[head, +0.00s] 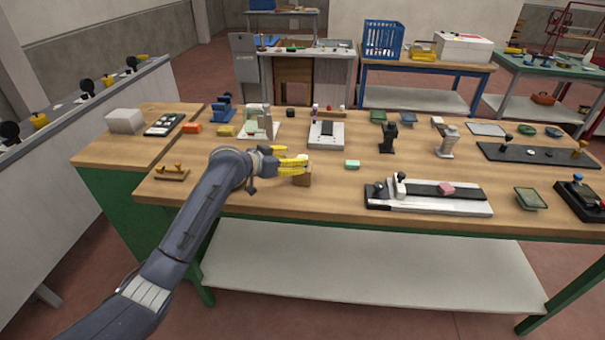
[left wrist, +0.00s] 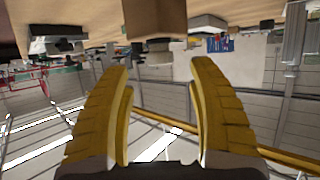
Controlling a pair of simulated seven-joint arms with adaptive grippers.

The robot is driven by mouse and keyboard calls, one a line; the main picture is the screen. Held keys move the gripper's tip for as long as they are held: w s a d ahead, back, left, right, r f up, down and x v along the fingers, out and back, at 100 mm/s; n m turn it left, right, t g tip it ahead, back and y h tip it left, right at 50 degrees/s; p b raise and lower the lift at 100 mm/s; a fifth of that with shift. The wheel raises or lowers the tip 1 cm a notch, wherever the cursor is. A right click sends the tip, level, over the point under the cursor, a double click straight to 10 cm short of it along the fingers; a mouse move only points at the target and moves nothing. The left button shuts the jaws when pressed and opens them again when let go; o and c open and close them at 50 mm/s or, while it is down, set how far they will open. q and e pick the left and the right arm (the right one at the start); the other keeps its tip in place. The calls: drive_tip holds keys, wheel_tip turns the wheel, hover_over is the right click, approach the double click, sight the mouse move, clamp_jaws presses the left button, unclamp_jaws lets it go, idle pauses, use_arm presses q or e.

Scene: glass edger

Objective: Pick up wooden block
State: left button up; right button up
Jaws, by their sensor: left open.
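The wooden block (head: 302,179) is a small brown block on the wooden workbench (head: 330,203), near the left middle. A whitish piece shows just above it, partly hidden. My left gripper (head: 292,165), with yellow fingers, is right at the block from its left side and partly overlaps it in the head view. In the left wrist view my left gripper (left wrist: 160,95) is open, with nothing between the fingers. A brown block, likely the wooden block (left wrist: 156,18), shows at the top middle of that view, beyond the fingertips. Contact cannot be told. My right gripper is not in view.
A green piece (head: 352,165) lies right of the block. A white device (head: 326,134) stands behind it. A black-and-white slide fixture (head: 430,197) is at the front right. A wooden holder with yellow knobs (head: 171,173) is at the left. Bare bench lies in front.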

sight(302, 157)
use_arm(q)
drive_tip(key=shift+x, duration=2.75)
drive_tip(key=shift+a, duration=0.1)
clamp_jaws()
